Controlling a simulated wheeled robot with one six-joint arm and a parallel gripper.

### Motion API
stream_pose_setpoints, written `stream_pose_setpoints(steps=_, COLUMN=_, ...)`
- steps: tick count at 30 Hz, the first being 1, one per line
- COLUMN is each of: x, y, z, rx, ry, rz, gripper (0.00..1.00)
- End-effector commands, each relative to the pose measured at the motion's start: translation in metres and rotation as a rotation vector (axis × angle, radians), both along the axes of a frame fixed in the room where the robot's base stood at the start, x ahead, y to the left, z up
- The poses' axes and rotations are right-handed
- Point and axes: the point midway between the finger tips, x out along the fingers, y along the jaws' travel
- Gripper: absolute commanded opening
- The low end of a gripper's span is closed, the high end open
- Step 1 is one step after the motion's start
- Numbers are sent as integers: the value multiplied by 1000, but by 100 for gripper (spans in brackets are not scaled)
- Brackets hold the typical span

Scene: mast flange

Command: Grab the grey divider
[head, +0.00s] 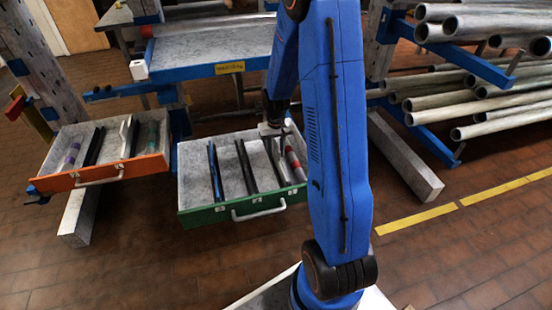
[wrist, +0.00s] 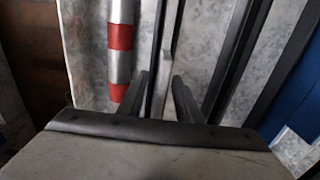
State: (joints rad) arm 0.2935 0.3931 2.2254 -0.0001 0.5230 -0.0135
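My gripper (wrist: 163,85) points down into the green-fronted drawer (head: 231,213), and its two dark fingers are apart. A narrow grey divider (wrist: 166,65) shows between the fingers in the wrist view, with a gap on the right side; I cannot tell whether either finger touches it. In the head view the gripper (head: 272,130) is over the back right of this drawer, and the grey divider (head: 275,160) stands below it, partly hidden by my arm.
Dark dividers (head: 246,167) and a blue one (head: 215,172) stand to the left; a red-banded tube (head: 295,164) lies on the right. An orange-fronted drawer (head: 100,173) is further left. Pipes on a rack (head: 490,70) fill the right.

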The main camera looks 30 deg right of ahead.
Motion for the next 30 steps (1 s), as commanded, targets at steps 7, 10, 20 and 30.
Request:
stream_pose_setpoints(steps=7, x=0, y=0, z=-5, rx=0, ry=0, rz=0, gripper=31)
stream_pose_setpoints(steps=10, x=0, y=0, z=-5, rx=0, ry=0, rz=0, gripper=24)
stream_pose_setpoints(steps=20, x=0, y=0, z=-4, rx=0, ry=0, rz=0, gripper=0)
stream_pose_setpoints(steps=30, x=1, y=0, z=16, rx=-1, ry=-3, rz=0, gripper=0)
